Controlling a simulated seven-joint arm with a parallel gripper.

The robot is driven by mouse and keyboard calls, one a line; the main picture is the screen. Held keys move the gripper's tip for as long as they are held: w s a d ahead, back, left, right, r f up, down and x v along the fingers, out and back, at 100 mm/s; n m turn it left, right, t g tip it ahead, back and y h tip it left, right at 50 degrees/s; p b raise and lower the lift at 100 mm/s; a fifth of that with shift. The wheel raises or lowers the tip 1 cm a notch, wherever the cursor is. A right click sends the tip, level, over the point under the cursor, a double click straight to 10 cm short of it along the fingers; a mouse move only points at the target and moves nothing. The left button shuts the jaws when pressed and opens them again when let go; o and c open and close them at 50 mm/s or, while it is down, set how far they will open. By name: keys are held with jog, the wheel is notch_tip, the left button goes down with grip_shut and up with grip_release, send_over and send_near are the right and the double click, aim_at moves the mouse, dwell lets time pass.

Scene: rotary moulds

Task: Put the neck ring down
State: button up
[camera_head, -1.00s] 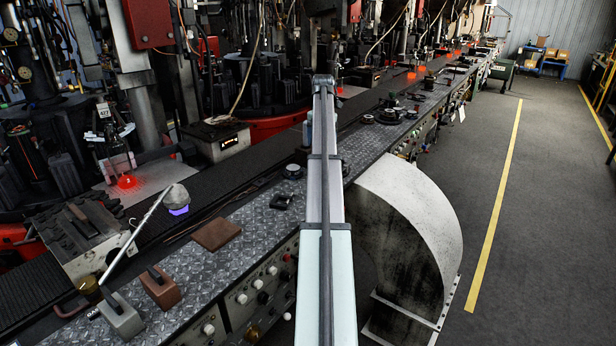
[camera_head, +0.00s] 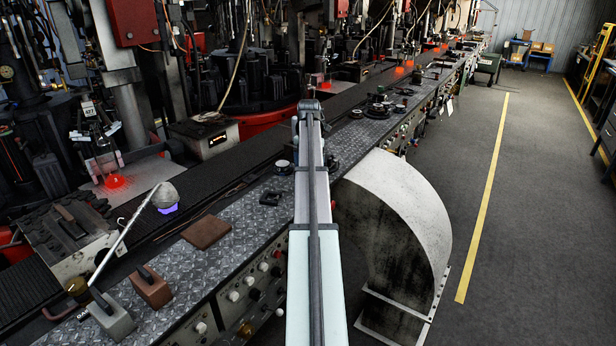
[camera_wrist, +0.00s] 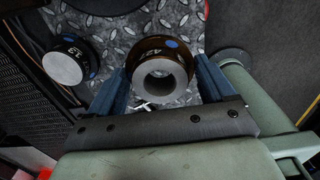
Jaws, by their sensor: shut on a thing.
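The neck ring (camera_wrist: 178,76) is a dark brown ring with a grey face, a round hole, a blue dot and pale digits, seen in the wrist view. My gripper (camera_wrist: 159,65) is shut on it, with one blue finger at each side. The ring is over the diamond-plate bench top (camera_wrist: 115,30); I cannot tell if it touches the plate. In the head view my arm hides the gripper and the held ring; the bench top (camera_head: 185,278) runs beneath my arm.
A similar dark round part (camera_wrist: 66,62) with a blue dot stands on the plate to the left. In the head view, a brown pad (camera_head: 206,232), a brown handled block (camera_head: 151,287) and a grey one (camera_head: 111,316) sit on the bench. A curved metal housing (camera_head: 395,215) stands right.

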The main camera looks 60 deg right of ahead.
jog(key=shift+f, duration=2.1)
jog(key=shift+f, duration=0.1)
jog(key=o, duration=1.1)
notch_tip(320, 180, up, 12)
jog(key=shift+r, duration=0.1)
jog(key=shift+w, duration=0.1)
